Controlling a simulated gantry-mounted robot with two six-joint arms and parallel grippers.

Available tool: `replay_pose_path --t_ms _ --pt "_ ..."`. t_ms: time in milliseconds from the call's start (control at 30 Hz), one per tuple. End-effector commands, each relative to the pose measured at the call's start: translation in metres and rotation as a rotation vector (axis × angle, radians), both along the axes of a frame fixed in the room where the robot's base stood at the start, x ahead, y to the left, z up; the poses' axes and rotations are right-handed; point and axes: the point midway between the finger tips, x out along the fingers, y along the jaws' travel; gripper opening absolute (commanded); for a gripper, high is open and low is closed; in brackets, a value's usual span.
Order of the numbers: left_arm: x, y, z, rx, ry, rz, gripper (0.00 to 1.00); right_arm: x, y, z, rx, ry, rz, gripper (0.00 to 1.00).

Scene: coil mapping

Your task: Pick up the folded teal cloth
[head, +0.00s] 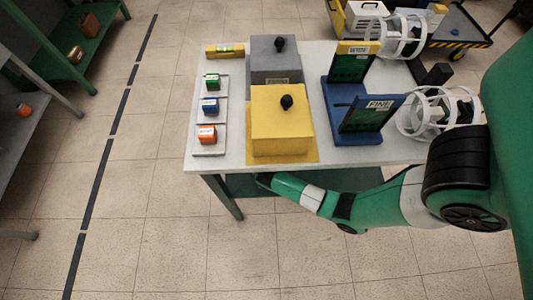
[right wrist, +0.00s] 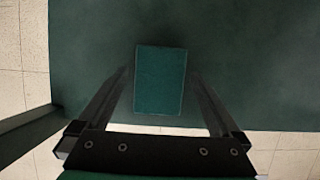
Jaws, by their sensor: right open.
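The folded teal cloth (right wrist: 160,82) shows in the right wrist view as a flat rectangle on a dark green surface. My right gripper (right wrist: 160,76) is open, with one finger at each side of the cloth. I cannot tell whether the fingers touch it or how high they are. In the head view my right arm reaches in from the right, and its end goes under the near edge of the table, where the fingertips and the cloth are hidden. My left gripper is not in view.
The white table (head: 231,110) stands above a dark green lower shelf (head: 345,181). A yellow box (head: 280,130), a grey box (head: 276,68), blue stands (head: 345,125) and several small blocks are on top. A table leg (head: 222,197) stands left of my arm. The floor in front is clear.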

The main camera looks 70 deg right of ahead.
Motion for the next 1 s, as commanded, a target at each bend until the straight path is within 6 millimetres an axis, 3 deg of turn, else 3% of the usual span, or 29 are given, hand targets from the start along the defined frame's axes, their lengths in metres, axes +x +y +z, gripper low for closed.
replay_pose_path --t_ms 33,67,300,767,1000 --pt "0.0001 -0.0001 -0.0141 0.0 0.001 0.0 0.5 0.0014 -0.0035 -0.0151 0.0 -0.001 -0.003 1.0" --pt "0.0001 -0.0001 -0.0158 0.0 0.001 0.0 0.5 0.0018 -0.0047 -0.0174 0.0 -0.001 -0.002 1.0" --pt "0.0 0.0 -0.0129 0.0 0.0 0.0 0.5 0.0024 -0.0061 -0.0158 0.0 -0.001 0.0 1.0" --pt "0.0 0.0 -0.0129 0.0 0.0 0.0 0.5 0.0022 -0.0059 -0.0159 0.0 -0.001 0.0 0.19" --pt "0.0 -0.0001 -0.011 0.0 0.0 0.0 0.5 0.002 -0.0058 -0.0139 0.0 0.0 0.0 0.18"
